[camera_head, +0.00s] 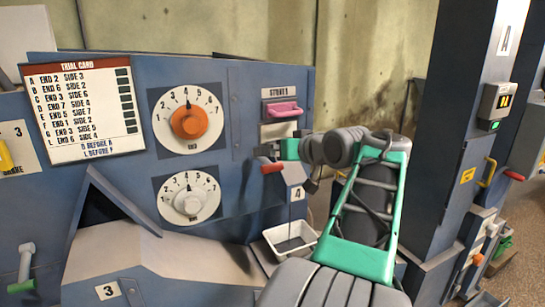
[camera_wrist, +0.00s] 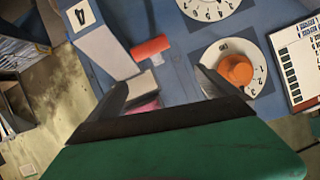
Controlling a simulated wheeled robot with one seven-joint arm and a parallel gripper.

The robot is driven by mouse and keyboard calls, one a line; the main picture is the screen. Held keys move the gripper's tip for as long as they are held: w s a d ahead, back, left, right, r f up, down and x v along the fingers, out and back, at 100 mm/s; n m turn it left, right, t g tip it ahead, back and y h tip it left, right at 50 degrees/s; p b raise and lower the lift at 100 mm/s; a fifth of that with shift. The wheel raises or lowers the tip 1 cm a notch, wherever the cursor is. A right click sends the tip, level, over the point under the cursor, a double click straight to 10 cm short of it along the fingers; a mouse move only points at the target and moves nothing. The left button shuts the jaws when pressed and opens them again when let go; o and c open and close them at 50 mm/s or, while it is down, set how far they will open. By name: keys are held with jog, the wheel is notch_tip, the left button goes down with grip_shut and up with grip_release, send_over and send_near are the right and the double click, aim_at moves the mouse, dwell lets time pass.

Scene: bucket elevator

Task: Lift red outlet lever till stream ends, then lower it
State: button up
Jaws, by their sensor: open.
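The red outlet lever (camera_head: 271,167) sticks out to the left of the chute marked 4 (camera_head: 296,193) on the blue panel. It also shows in the wrist view (camera_wrist: 152,47), just beyond my fingertips and roughly between their lines. My gripper (camera_wrist: 165,82) is open and empty, apart from the lever. In the head view my green gripper body (camera_head: 288,148) is just above the lever, and its fingers are hard to make out. A white tray (camera_head: 272,235) with dark contents stands below the chute. A thin dark line shows between them, too small to tell if it flows.
A pink handle (camera_head: 284,110) is on the panel just above my gripper. An orange knob dial (camera_head: 190,121) and a white knob dial (camera_head: 189,203) are at left. A blue column (camera_head: 465,110) stands close to my arm's right.

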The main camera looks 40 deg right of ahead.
jog(key=shift+s+a+r, duration=0.1)
jog(key=shift+s+r, duration=0.1)
jog(key=shift+s, duration=0.2)
jog(key=shift+c, duration=0.3)
